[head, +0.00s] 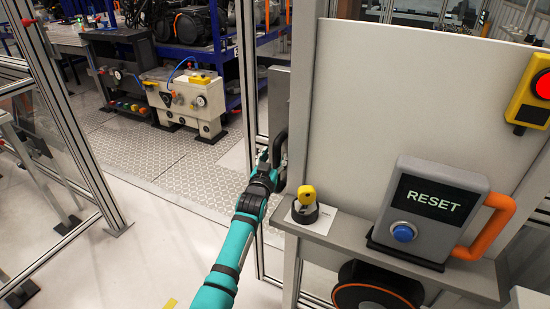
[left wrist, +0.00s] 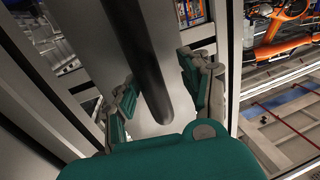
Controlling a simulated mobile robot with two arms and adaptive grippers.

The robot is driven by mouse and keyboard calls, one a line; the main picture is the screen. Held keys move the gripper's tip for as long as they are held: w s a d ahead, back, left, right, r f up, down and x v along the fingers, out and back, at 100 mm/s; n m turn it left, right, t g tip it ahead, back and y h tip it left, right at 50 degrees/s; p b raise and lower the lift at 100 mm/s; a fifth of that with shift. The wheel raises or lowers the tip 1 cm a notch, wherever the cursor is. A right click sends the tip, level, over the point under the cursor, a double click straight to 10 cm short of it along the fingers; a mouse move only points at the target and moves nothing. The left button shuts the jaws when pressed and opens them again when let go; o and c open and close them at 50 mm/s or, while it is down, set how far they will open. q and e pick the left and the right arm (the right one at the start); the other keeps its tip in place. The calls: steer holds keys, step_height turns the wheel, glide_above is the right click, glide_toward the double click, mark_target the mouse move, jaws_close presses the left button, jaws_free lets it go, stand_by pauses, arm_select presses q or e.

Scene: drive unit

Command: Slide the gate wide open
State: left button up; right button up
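The gate's aluminium edge post (head: 247,75) stands at the middle of the head view, beside the beige panel. A dark upright handle (head: 281,145) is fixed to the gate's grey plate (head: 278,95). My left gripper (head: 272,163) is at the handle's lower part. In the left wrist view, the dark handle bar (left wrist: 148,60) runs between the two spread fingers of my left gripper (left wrist: 163,95); I see gaps beside the bar, so it is open around it. To the left of the post is a wide opening onto the patterned floor. My right gripper is out of view.
A shelf (head: 380,255) right of my arm carries a RESET box (head: 430,205), a yellow key switch (head: 306,200) and an orange handle (head: 485,225). A fence post (head: 75,130) stands left. A beige machine (head: 188,100) stands beyond the opening.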

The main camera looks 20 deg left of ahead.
arm_select(q)
steer(key=shift+w+d, duration=0.15)
steer(key=shift+d, duration=0.05)
steer(key=s+d, duration=0.1)
steer(key=s, duration=1.1)
steer(key=shift+d, duration=0.1)
